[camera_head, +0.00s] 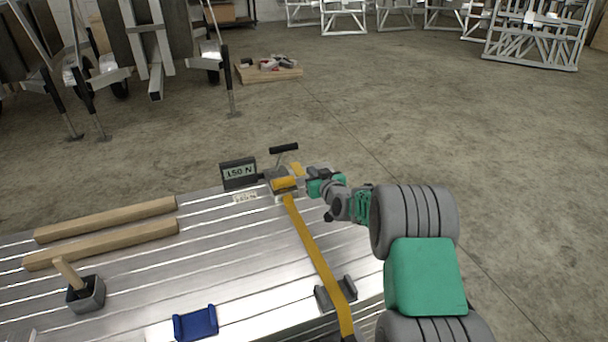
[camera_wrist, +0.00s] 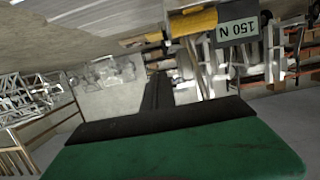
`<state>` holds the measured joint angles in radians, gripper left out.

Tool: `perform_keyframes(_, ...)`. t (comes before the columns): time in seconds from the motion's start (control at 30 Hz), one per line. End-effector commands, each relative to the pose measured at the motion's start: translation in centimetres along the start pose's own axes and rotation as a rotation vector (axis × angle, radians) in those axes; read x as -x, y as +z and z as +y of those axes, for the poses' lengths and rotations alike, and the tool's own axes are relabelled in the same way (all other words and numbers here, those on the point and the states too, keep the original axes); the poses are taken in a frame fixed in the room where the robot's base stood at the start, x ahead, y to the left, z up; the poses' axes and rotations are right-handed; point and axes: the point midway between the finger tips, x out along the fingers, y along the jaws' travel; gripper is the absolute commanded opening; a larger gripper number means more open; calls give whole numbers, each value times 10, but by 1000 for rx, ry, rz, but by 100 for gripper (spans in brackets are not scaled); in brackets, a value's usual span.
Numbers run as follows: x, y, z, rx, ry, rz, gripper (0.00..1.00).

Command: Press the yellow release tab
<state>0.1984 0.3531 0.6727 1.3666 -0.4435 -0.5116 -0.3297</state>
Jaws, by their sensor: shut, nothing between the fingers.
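A metal ratchet (camera_head: 272,176) with a black handle (camera_head: 284,148) sits at the far edge of the aluminium trailer bed. Yellow strap is wound on it, and a small yellow tab (camera_head: 297,168) shows at its upper right. My gripper (camera_head: 311,184) is shut and empty, just right of the ratchet. Its tip is close to the tab; I cannot tell if they touch. In the wrist view my shut fingers (camera_wrist: 157,92) point ahead, and a yellow rounded part (camera_wrist: 192,22) shows above and right of them; I cannot tell whether it is strap or tab.
A display reading 150 N (camera_head: 239,173) stands left of the ratchet. A yellow strap (camera_head: 315,250) runs down the bed (camera_head: 215,270) past a grey bracket (camera_head: 336,293). Wooden bars (camera_head: 105,219), a mallet in a holder (camera_head: 86,294) and a blue bracket (camera_head: 195,323) lie left.

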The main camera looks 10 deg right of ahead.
Motion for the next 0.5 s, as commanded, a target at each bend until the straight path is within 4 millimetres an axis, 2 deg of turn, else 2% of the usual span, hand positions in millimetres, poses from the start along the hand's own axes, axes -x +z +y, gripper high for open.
perform_keyframes(0.17, -11, 2, 0, 1, -1, -1, 0)
perform_keyframes(0.5, -81, 5, -1, 1, -1, 0, 0)
